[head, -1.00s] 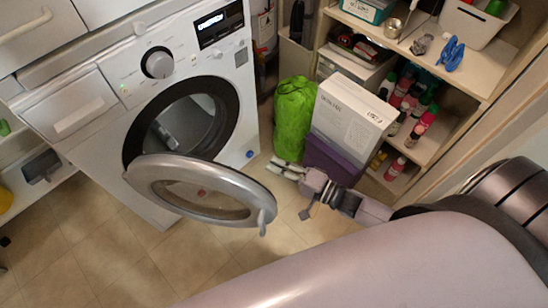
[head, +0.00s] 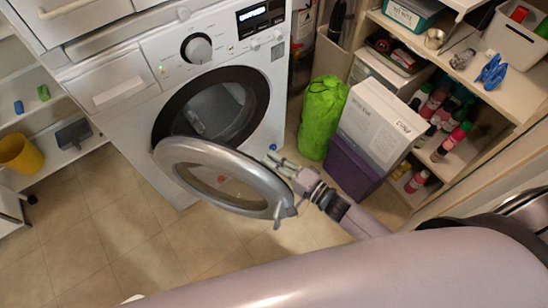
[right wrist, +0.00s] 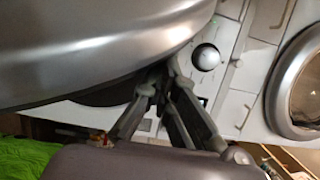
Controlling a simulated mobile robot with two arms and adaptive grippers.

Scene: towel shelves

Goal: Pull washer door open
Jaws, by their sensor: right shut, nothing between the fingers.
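The white washer (head: 130,60) stands at upper left in the head view, its dark round opening (head: 205,105) uncovered. Its round silver door (head: 225,185) stands open, swung out toward me, with a small latch at its right edge. My right gripper (head: 274,160) is shut and empty, just behind the door's right rim. In the right wrist view the door (right wrist: 90,50) fills the upper left, and the closed fingers (right wrist: 160,80) are at its edge; whether they touch it I cannot tell. My left gripper is out of view.
A green bag (head: 322,115), a white box (head: 380,125) on a purple bin (head: 350,165), and shelves of bottles (head: 470,80) stand right of the washer. Tiled floor (head: 130,230) is clear in front. In the wrist view another round silver-rimmed door (right wrist: 285,90) shows at right.

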